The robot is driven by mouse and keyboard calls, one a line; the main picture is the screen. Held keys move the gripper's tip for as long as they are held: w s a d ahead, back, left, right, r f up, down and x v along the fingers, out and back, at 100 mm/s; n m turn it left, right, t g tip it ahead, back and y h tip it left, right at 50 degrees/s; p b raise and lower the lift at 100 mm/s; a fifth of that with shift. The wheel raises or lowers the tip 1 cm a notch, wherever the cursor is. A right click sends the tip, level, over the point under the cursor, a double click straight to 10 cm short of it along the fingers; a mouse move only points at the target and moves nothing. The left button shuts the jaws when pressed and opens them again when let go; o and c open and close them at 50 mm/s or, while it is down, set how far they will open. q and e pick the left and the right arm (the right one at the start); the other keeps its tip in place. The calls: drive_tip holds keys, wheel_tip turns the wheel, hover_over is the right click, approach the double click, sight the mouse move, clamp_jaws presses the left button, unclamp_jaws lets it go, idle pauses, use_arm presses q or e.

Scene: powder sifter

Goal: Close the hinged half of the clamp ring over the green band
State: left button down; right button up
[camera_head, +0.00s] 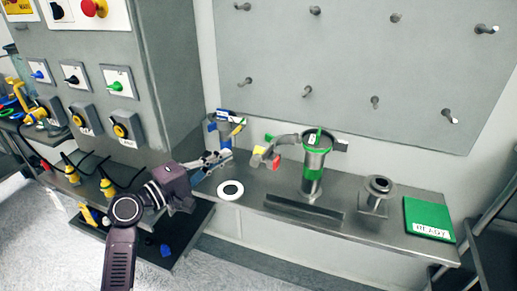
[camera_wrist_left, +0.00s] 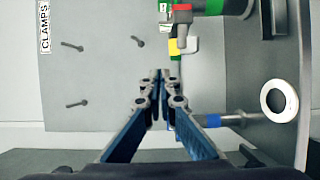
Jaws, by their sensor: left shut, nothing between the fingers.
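The steel sifter column (camera_head: 312,188) stands upright on the bench with a green band (camera_head: 314,173) around its middle and a green ring at its top. A grey clamp part (camera_head: 284,141) sticks out to the left of the column, with a yellow and red end (camera_head: 265,157); this looks like the swung-open hinged half. The yellow and red end also shows in the left wrist view (camera_wrist_left: 182,42), just beyond the fingers. My left gripper (camera_head: 226,156) is shut and empty, left of that end and apart from it. In the wrist view its fingertips (camera_wrist_left: 160,84) meet. My right gripper is out of view.
A white ring (camera_head: 230,190) lies on the bench below my left gripper. A blue-banded part (camera_head: 222,128) stands behind it. A steel flange piece (camera_head: 377,196) and a green READY mat (camera_head: 428,219) are to the right. A pegboard (camera_head: 350,60) is behind.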

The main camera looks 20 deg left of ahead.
sight(257, 155)
use_arm(q)
drive_tip(key=w+d+p, duration=0.2)
drive_tip(key=w+d, duration=0.1)
drive_tip(key=w, duration=0.1)
drive_tip(key=w+d+p, duration=0.3)
drive_tip(key=w+d, duration=0.1)
drive_tip(key=shift+s+d+p, duration=0.15)
drive_tip(key=shift+d+p, duration=0.15)
drive_tip(key=shift+d, duration=0.2)
drive_tip(key=shift+f, duration=0.1)
